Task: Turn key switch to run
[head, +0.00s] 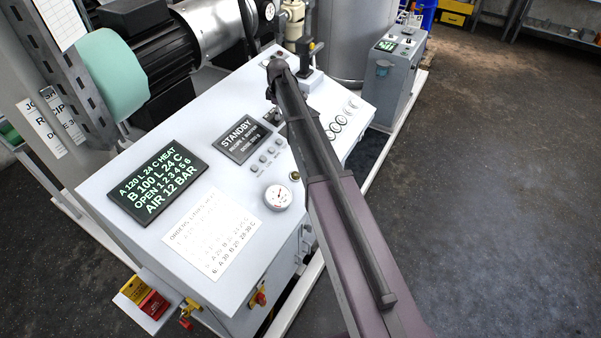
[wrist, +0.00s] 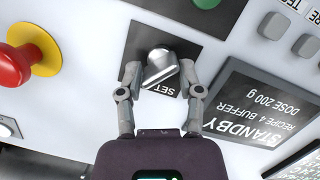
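The key switch (wrist: 161,70) is a silver knob on a dark square plate marked SET, in the upper middle of the wrist view. Its handle is turned slantwise toward the SET lettering; other position labels are hidden. My gripper (wrist: 159,74) has one finger on each side of the knob, fingertips close to the panel. The fingers are apart, with a small gap showing on the left; I cannot tell whether the right fingertip touches. In the head view my arm covers most of the switch.
A red emergency button (wrist: 14,66) on a yellow base sits left of the switch in the wrist view. Grey push buttons (wrist: 273,26) lie at right. A green-text screen (head: 158,183), a gauge (head: 279,197) and a paper sheet (head: 212,233) share the white console.

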